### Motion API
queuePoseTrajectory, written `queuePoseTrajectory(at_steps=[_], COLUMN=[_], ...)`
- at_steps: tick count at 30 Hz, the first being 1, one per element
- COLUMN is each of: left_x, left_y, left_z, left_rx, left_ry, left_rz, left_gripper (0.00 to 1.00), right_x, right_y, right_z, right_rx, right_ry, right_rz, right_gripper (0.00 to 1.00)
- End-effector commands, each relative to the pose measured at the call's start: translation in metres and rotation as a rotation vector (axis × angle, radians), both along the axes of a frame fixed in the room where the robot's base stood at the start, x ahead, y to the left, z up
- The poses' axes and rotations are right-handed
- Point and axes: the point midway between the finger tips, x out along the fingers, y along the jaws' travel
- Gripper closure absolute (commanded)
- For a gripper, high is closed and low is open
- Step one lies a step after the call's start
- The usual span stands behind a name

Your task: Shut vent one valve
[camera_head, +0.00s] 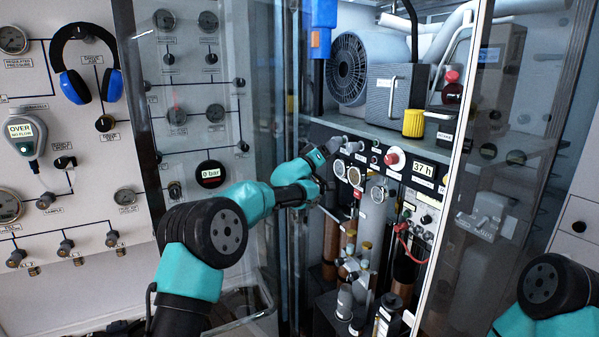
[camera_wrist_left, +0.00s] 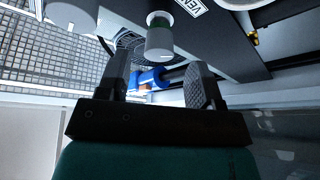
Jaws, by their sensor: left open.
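In the left wrist view a grey round valve knob (camera_wrist_left: 159,42) with a green band stands out from a dark panel. Beside it is a white label (camera_wrist_left: 190,6) that starts with "VEN"; the rest is cut off. My left gripper (camera_wrist_left: 158,68) is open, its two fingers apart, with the knob just beyond and between the fingertips, apparently not gripped. In the head view my left gripper (camera_head: 329,148) is at the upper left of the black control panel (camera_head: 400,163), close to a grey knob (camera_head: 352,147). My right gripper is out of view.
The control panel sits inside an open glass-doored cabinet. A red button (camera_head: 394,158) and a "37 h" display (camera_head: 423,169) are to the right of the knobs. A compressor (camera_head: 349,68) stands above; gauges and pipes are below. A glass door frame (camera_head: 455,170) stands at right.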

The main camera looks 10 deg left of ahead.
Motion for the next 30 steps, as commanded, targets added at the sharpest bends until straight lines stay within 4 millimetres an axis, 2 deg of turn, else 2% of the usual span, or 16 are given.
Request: queuePoseTrajectory(at_steps=[24, 30], left_x=[-0.088, -0.100], left_y=[0.066, 0.074], left_z=[-0.039, -0.044], left_rx=[0.000, -0.001], left_ry=[0.001, 0.001], left_rz=[0.002, 0.000], left_gripper=[0.40, 0.40], right_x=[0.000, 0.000], right_y=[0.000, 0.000], right_z=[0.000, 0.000], right_rx=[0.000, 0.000], right_ry=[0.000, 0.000], right_rz=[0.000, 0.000], right_gripper=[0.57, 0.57])
